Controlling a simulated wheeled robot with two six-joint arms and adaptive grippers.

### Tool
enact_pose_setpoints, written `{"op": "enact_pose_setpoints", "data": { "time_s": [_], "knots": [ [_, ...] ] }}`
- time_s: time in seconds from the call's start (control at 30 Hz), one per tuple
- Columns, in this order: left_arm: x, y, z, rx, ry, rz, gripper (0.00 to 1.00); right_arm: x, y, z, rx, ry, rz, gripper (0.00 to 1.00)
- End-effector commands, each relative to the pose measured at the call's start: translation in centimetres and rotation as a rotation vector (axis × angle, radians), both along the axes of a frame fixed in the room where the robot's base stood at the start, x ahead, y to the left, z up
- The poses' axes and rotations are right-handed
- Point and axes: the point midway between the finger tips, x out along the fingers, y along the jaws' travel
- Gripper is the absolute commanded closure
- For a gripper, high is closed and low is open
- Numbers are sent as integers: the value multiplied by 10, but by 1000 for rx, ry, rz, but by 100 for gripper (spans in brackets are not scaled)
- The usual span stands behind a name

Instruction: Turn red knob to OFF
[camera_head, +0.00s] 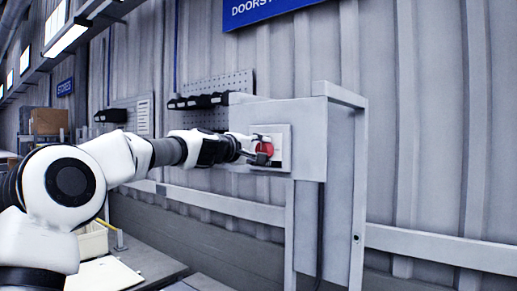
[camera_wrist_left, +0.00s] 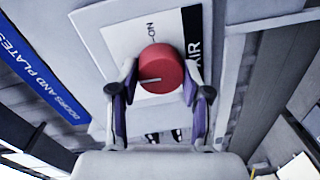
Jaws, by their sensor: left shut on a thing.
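The red knob (camera_wrist_left: 161,68) sits on a white plate (camera_wrist_left: 120,42) with the letters "ON" and part of a word ending in "IR". A pale pointer line shows on the knob's face, at its lower left in the left wrist view. My left gripper (camera_wrist_left: 160,82) has one finger on each side of the knob and is shut on it. In the head view my left gripper (camera_head: 255,150) reaches the red knob (camera_head: 265,149) on the grey box and partly covers it. My right gripper is in neither view.
The grey box (camera_head: 308,122) stands on a post frame (camera_head: 357,200) before a corrugated wall. A pegboard (camera_head: 232,84) with dark tools hangs behind my left arm. A rail (camera_head: 420,244) runs along the wall. A blue sign (camera_head: 262,10) is above.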

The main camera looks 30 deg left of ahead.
Motion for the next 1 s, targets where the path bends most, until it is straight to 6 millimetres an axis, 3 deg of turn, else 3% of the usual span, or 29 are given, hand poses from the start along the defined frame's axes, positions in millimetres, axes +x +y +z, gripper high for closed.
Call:
{"op": "enact_pose_setpoints", "data": {
  "time_s": [0.67,0.7,0.77,1.0],
  "knots": [
    [0,-1,1,-75,5,-1,87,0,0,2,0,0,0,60],
    [0,0,1,-75,5,-1,45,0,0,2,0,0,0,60],
    [0,0,1,-74,5,-1,26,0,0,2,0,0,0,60],
    [0,0,1,-74,5,0,26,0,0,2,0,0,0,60]
  ]
}}
